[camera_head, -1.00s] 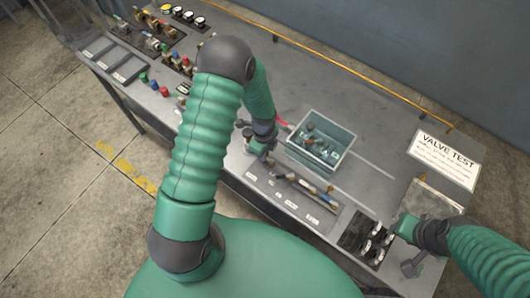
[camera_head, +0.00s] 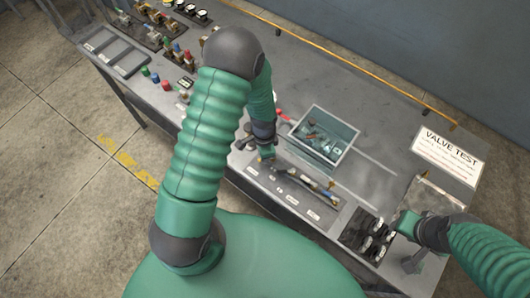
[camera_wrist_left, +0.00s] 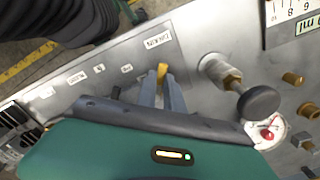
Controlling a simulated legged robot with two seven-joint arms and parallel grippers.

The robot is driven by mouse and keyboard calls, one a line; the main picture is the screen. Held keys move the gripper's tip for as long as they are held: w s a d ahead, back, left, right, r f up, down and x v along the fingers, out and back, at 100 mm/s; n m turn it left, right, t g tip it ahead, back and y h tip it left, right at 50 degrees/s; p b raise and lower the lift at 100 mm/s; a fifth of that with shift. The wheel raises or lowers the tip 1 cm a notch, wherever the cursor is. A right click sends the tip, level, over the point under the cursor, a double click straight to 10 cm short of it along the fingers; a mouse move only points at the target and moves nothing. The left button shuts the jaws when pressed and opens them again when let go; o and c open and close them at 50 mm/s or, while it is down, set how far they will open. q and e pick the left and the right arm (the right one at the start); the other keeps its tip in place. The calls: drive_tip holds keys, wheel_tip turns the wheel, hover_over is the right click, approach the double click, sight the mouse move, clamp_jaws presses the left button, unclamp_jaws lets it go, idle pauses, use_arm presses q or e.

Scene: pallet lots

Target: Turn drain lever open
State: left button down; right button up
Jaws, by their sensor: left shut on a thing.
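The drain lever (camera_wrist_left: 162,73) shows in the left wrist view as a short yellow handle below a white label (camera_wrist_left: 157,40) that appears to read DRAIN. My left gripper (camera_wrist_left: 162,92) is shut on it, with a grey finger on each side of the yellow part. In the head view my left gripper (camera_head: 267,153) is at the front strip of the bench, left of the blue-grey bin; the lever is too small to make out there. My right gripper (camera_head: 408,240) is over the right front of the bench, by some dark fittings; its fingers are not clear.
A blue-grey bin (camera_head: 350,146) with small parts stands on the bench (camera_head: 320,88). A dark round knob (camera_wrist_left: 259,102), a red-centred gauge (camera_wrist_left: 268,133) and brass fittings lie right of the lever. A VALVE TEST sign (camera_head: 447,157) is at the right.

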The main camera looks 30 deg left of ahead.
use_arm(q)
drive_tip(key=n, duration=0.3)
drive_tip(key=s+d+n, duration=0.1)
drive_tip(key=shift+s+d+f+n, duration=0.1)
drive_tip(key=shift+d+n, duration=0.1)
drive_tip(key=shift+n, duration=0.5)
drive_tip(key=shift+s+d+n, duration=0.1)
drive_tip(key=shift+d+n, duration=0.1)
drive_tip(key=shift+n, duration=0.5)
drive_tip(key=shift+s+d+n, duration=0.1)
drive_tip(key=shift+n, duration=0.2)
drive_tip(key=c, duration=1.5)
unclamp_jaws()
drive_tip(key=shift+o, duration=0.2)
drive_tip(key=shift+w, duration=0.2)
wheel_tip(320, 180, up, 17)
drive_tip(key=b, duration=0.1)
drive_tip(key=shift+b, duration=0.3)
